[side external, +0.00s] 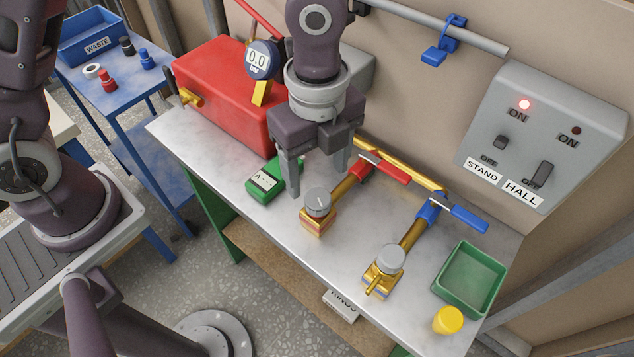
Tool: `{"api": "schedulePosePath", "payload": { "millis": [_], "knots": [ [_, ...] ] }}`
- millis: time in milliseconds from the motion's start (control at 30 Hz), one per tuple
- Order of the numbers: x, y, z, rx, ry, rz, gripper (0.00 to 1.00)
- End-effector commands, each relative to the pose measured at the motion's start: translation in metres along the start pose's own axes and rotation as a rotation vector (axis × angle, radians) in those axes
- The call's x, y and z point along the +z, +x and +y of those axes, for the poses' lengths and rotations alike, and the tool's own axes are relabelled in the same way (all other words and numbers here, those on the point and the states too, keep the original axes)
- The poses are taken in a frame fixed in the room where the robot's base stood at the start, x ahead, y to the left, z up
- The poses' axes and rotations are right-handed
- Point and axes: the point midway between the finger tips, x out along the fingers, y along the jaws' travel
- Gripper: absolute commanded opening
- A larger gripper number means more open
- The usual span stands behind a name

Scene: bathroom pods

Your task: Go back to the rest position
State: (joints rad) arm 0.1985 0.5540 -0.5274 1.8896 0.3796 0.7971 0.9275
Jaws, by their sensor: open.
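My gripper (318,180) points down above the metal-topped bench (225,160), with its two fingers apart and nothing seen between them. A green meter (267,182) lies close to the left finger. Whether the fingertips touch the bench or anything on it, I cannot tell.
A red box (215,90) with a gauge (262,58) stands left of my gripper. A second brass valve (385,268) with a blue handle (468,218), a green tray (470,278) and a yellow cap (448,320) are at right. A switch box (540,130) is on the wall.

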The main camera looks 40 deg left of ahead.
Motion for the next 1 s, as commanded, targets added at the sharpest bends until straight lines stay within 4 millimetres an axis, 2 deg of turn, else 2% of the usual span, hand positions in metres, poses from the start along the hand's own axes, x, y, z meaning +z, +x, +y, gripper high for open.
{"api": "schedulePosePath", "payload": {
  "millis": [100,267,367,467,533,633,700,800,900,1000],
  "knots": [
    [0.000,-0.011,0.000,0.000,0.000,-0.001,0.65],
    [0.001,-0.013,0.001,-0.001,-0.004,-0.002,0.65],
    [0.019,-0.031,0.005,-0.038,-0.113,-0.029,0.65],
    [0.061,-0.073,0.025,-0.133,-0.412,-0.071,0.65],
    [0.091,-0.103,0.050,-0.214,-0.692,-0.071,0.65],
    [0.121,-0.134,0.093,-0.323,-1.088,-0.006,0.65],
    [0.132,-0.146,0.122,-0.383,-1.335,0.074,0.65],
    [0.138,-0.153,0.153,-0.431,-1.603,0.201,0.65],
    [0.138,-0.154,0.170,-0.450,-1.756,0.297,0.65],
    [0.137,-0.154,0.175,-0.453,-1.817,0.340,0.65]
  ]
}}
